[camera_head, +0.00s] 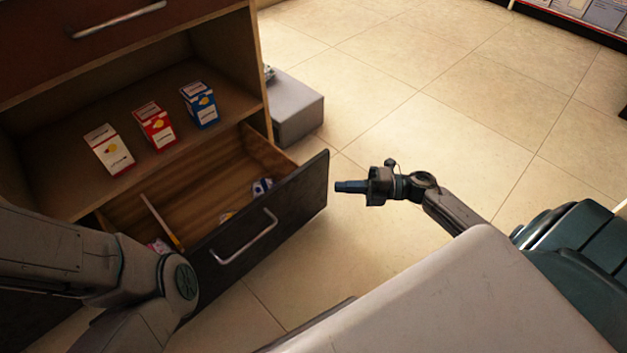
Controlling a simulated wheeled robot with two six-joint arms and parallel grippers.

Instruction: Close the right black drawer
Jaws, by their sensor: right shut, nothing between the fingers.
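The black drawer (300,207) stands pulled out of the wooden cabinet, with its inside showing. It has a silver bar handle (246,240) on its dark front. A few small items lie inside, one of them a blue and white box (262,187). My right gripper (342,187) is shut and empty, just right of the drawer front's right end, with a small gap in the picture. My left arm comes in at the lower left and covers the drawer front's left part. My left gripper is not visible.
Three small boxes, white and red (109,150), red (154,126) and blue (199,105), stand on the shelf above the drawer. A grey box (297,107) sits on the floor beside the cabinet. The tiled floor (440,110) to the right is clear.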

